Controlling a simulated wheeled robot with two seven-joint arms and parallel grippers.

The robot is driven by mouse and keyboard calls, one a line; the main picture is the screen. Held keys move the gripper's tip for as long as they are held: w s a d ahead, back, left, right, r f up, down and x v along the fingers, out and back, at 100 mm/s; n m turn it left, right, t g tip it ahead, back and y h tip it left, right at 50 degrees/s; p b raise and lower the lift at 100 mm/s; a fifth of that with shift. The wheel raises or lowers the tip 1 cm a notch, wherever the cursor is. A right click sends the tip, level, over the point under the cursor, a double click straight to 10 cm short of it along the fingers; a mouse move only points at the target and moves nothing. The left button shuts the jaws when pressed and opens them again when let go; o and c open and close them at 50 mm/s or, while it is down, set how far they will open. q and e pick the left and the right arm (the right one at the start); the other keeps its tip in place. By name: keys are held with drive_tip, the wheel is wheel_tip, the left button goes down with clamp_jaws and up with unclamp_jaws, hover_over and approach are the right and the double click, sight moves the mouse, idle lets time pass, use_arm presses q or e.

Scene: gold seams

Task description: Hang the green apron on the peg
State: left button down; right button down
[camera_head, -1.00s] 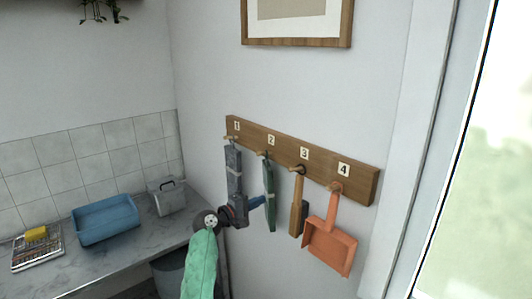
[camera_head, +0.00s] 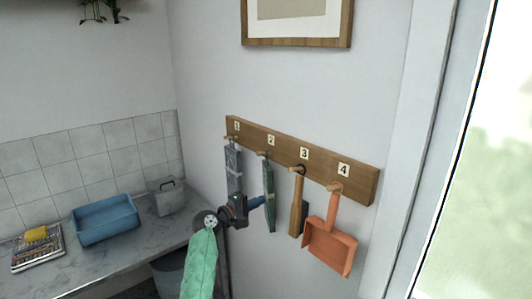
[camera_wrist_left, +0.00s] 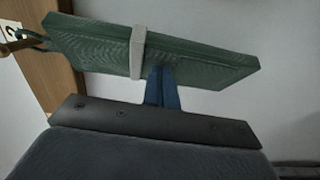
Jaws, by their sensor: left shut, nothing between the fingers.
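The green apron (camera_head: 268,197) is a dark green folded bundle with a pale band. It hangs below the number 2 label, by a loop at the peg (camera_head: 262,154). In the left wrist view the apron (camera_wrist_left: 200,60) crosses the top, with its cord loop at the peg (camera_wrist_left: 12,46) on the left. My left gripper (camera_head: 260,200) is shut and empty, its blue fingertips close beside the apron. In the left wrist view the fingers (camera_wrist_left: 161,88) reach the apron's near edge; I cannot tell whether they touch it. My right gripper is not in view.
A grey bundle (camera_head: 233,168) hangs at peg 1, a wooden-handled brush (camera_head: 297,205) at peg 3 and an orange dustpan (camera_head: 331,243) at peg 4. A blue tray (camera_head: 105,219) and a grey box (camera_head: 166,197) stand on the counter. A white doorframe is right.

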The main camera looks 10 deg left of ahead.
use_arm(q)
drive_tip(key=shift+v, duration=2.35)
idle(2.1)
drive_tip(key=shift+p+v, duration=0.45)
drive_tip(key=shift+v, duration=2.45)
drive_tip(key=shift+m, duration=0.3)
